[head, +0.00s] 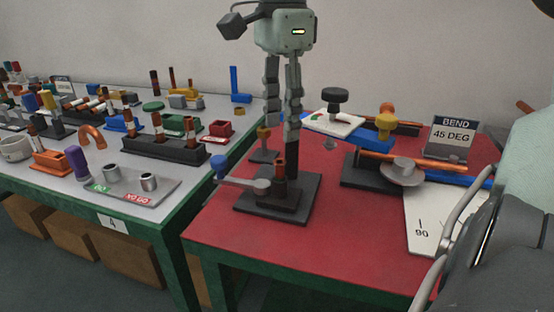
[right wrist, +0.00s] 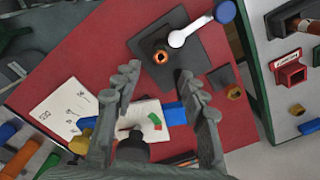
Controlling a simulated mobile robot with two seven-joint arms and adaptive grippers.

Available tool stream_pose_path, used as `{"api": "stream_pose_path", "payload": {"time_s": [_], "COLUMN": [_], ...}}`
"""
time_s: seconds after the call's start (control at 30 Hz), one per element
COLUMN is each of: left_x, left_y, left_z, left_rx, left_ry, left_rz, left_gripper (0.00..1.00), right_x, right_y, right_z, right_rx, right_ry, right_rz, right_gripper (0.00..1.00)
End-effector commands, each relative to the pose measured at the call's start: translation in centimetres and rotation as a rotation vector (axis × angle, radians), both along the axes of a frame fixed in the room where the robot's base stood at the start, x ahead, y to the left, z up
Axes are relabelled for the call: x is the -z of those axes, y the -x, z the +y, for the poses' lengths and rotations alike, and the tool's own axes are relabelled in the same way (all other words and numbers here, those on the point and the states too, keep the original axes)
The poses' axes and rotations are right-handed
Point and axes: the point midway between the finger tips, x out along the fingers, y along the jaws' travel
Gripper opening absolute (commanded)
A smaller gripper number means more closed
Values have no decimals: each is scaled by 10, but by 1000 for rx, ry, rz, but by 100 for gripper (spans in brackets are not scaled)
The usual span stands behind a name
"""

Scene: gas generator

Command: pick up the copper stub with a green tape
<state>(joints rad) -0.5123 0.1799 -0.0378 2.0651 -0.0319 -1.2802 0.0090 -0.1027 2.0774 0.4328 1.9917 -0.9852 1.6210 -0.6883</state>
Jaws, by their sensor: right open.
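A short copper stub (head: 280,168) stands upright in a dark square fixture (head: 250,208) on the red table. In the right wrist view its open copper end (right wrist: 161,57) shows from above in the fixture's plate (right wrist: 190,62). I cannot make out green tape on it. My right gripper (head: 281,122) points down above the fixture. In the right wrist view its fingers (right wrist: 158,75) are spread with nothing between them, and the stub shows between and beyond the tips. My left gripper is not in view.
A pale lever with a blue knob (head: 220,168) sticks out of the fixture. A white card (head: 335,122) and the bender (head: 400,172) with a "BEND 45 DEG" sign (head: 450,138) stand to the right. The left table (head: 160,210) holds several racks and copper pieces. The red table's front is clear.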

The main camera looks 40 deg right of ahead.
Motion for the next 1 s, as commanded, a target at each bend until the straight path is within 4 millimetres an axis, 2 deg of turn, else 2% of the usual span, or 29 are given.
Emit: {"api": "stream_pose_path", "payload": {"time_s": [0.17, 0.7, 1.0], "left_x": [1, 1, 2], "left_y": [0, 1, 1], "left_z": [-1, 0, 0], "left_rx": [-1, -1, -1], "left_ry": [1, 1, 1], "left_rz": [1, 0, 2], "left_gripper": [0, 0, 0], "right_x": [6, 74, 78], "right_y": [1, 2, 2], "right_z": [0, 4, 4], "right_rx": [-1, 1, 1], "right_ry": [1, 1, 1], "right_rz": [3, 1, -1], "right_gripper": [42, 42, 41]}}
